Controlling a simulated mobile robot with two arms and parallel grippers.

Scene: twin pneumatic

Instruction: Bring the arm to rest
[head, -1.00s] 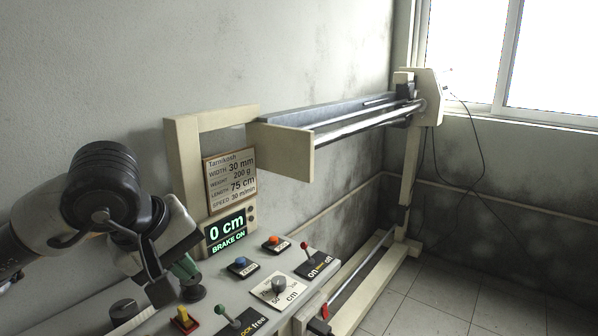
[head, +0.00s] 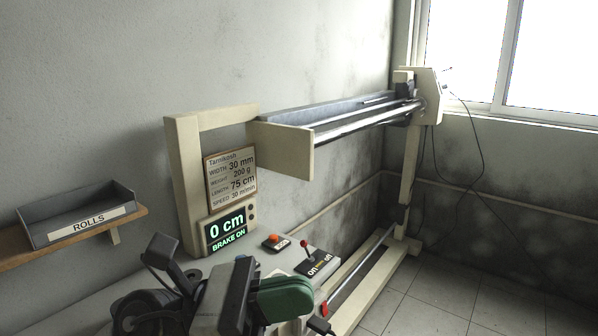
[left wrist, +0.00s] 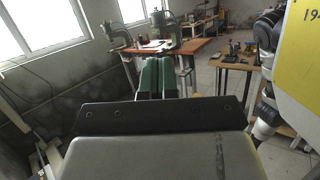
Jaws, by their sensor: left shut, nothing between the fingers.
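My left arm comes in low at the bottom left of the head view, over the control panel (head: 296,254). Its gripper (head: 284,296) has green fingers and points to the right. In the left wrist view the two green fingers (left wrist: 154,78) lie side by side, closed together with nothing between them. They point out over the room, apart from any object. The arm hides much of the panel, including the blue button and the knob. My right gripper is in neither view.
A display (head: 226,229) reads 0 cm, BRAKE ON. The orange button (head: 276,241) and the red-tipped on/off lever (head: 305,245) stay visible. A rail machine (head: 285,146) stands behind. A ROLLS tray (head: 80,216) sits on a wall shelf. The wrist view shows an orange-topped table (left wrist: 165,49).

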